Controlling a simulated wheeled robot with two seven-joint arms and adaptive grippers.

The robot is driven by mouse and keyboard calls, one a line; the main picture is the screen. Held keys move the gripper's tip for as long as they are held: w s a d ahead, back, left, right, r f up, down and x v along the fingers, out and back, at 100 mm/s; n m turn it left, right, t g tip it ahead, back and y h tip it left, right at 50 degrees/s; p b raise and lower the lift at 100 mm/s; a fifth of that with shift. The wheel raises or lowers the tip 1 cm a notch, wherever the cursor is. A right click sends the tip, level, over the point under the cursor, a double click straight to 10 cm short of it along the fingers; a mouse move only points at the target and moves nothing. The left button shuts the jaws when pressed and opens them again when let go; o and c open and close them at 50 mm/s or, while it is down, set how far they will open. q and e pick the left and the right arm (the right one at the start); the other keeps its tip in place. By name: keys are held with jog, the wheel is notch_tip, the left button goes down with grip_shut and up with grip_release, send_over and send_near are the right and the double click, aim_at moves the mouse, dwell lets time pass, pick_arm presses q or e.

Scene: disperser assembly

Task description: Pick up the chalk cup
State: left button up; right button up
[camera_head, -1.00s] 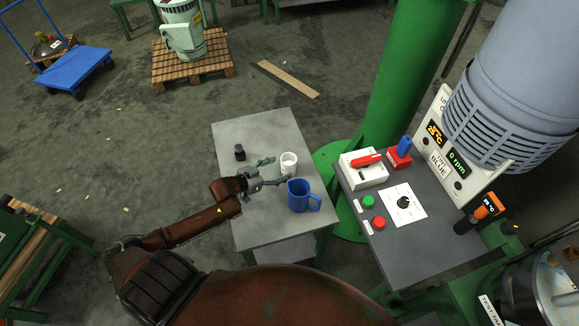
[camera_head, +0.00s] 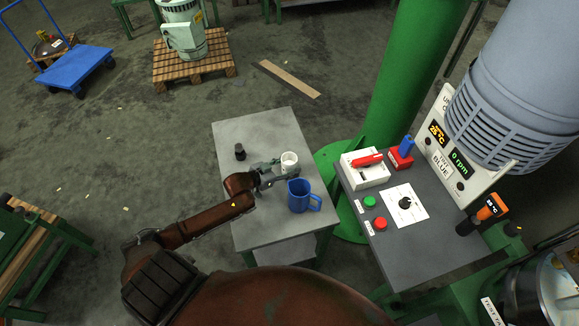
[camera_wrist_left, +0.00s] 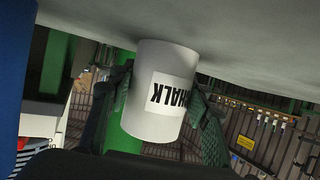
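The white chalk cup (camera_head: 289,160) stands upright on the small grey table. In the left wrist view the cup (camera_wrist_left: 160,92) appears upside down, with a label reading CHALK. My left gripper (camera_head: 279,170) is at the cup, with one finger on each side of it. The fingers look open around the cup, close to its sides; I cannot tell whether they touch it. The left wrist view shows the gripper (camera_wrist_left: 163,103) with the cup between its fingers. My right gripper does not show.
A blue mug (camera_head: 300,196) stands close in front of the cup, beside my left gripper. A small black object (camera_head: 240,152) stands to the left on the grey table (camera_head: 262,128). A control desk (camera_head: 410,245) with buttons is at the right, and a green column (camera_head: 395,80) is behind.

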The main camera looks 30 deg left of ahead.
pick_arm(q)
jog(key=c, duration=0.6)
jog(key=shift+c, duration=0.7)
jog(key=shift+r, duration=0.15)
